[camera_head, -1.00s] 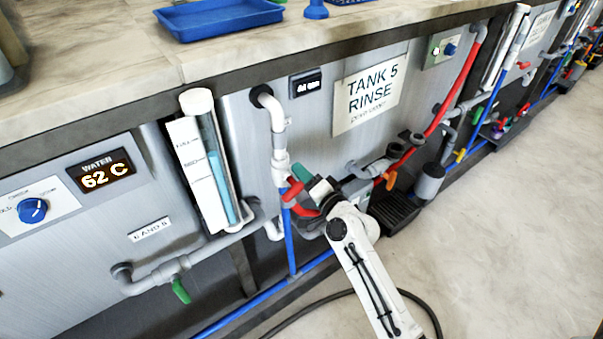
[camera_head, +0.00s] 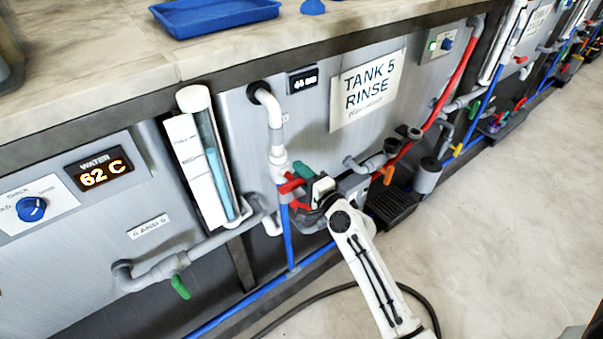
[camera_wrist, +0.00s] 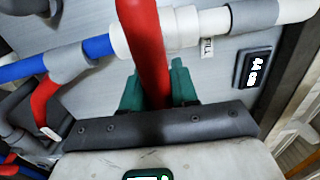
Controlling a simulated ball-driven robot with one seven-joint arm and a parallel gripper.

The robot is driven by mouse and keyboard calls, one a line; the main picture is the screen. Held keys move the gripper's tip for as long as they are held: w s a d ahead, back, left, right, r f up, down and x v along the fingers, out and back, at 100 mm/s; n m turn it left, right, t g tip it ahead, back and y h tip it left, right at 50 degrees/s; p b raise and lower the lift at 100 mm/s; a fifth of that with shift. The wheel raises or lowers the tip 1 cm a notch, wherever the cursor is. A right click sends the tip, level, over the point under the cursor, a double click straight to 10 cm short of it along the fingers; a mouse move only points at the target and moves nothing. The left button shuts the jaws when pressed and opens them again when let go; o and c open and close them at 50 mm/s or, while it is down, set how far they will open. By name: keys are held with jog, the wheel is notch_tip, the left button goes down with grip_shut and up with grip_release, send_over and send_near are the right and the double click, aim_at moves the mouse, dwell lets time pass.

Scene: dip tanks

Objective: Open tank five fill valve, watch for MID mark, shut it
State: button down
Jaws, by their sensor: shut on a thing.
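The tank five fill valve's red handle (camera_head: 290,186) sits on the pipe below the white elbow. In the wrist view the red handle (camera_wrist: 141,40) crosses the pipe, which has a small FILL tag (camera_wrist: 207,47). My gripper (camera_head: 306,178) is shut on it, a green finger on each side; it fills the wrist view's middle (camera_wrist: 157,88). The sight tube (camera_head: 207,155) left of the tank holds a blue column (camera_head: 218,182). Its top looks near the middle mark on the white scale (camera_head: 190,165), whose lettering is too small to read surely.
The TANK 5 RINSE sign (camera_head: 367,90) and a small display (camera_head: 302,80), seemingly 44, are on the panel. An orange handle (camera_head: 388,174) and a green handle (camera_head: 180,287) sit on neighbouring pipes. A black grate (camera_head: 392,207) is right of my arm. The floor is clear at right.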

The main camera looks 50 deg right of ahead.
jog(key=shift+f, duration=0.1)
jog(key=c, duration=1)
grip_release()
jog(key=shift+o, duration=0.2)
jog(key=shift+s, duration=0.15)
jog(key=b+v, duration=0.1)
jog(key=v, duration=0.9)
jog(key=shift+s, duration=0.25)
jog(key=shift+a, duration=0.15)
